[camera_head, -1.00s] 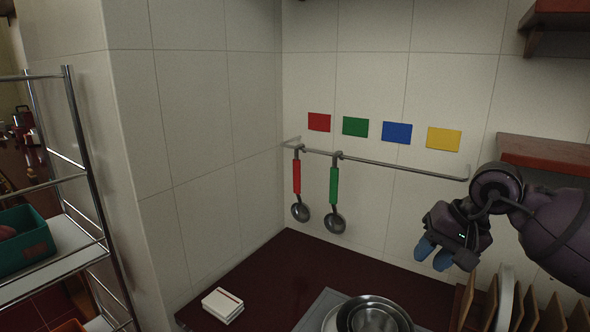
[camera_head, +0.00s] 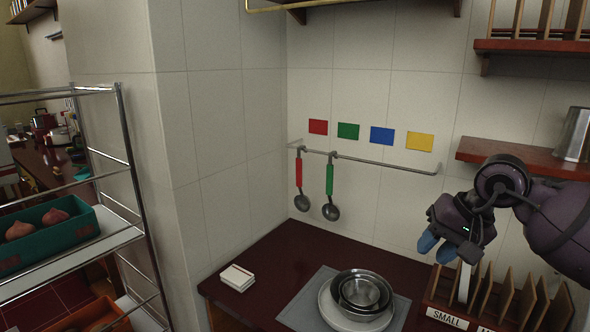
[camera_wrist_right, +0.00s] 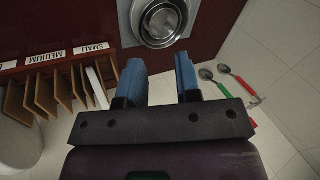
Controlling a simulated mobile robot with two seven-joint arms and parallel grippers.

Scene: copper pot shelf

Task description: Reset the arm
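My right gripper (camera_head: 436,246) hangs at the right in the head view, over the counter and just above the left end of a wooden divider rack (camera_head: 463,308). In the right wrist view its two blue fingers (camera_wrist_right: 159,62) stand apart with nothing between them, so it is open and empty. My left gripper is in neither view. A red-handled ladle (camera_head: 299,180) and a green-handled ladle (camera_head: 330,185) hang on the wall rail (camera_head: 390,163), to the left of my right gripper and apart from it.
Nested metal bowls (camera_head: 362,292) sit on a plate on a grey mat (camera_head: 300,312). A white stack (camera_head: 237,277) lies at the counter's left. Red, green, blue and yellow cards are on the wall. A shelf (camera_head: 530,158) with a metal container (camera_head: 574,135) is above my right arm. A wire rack (camera_head: 130,160) stands left.

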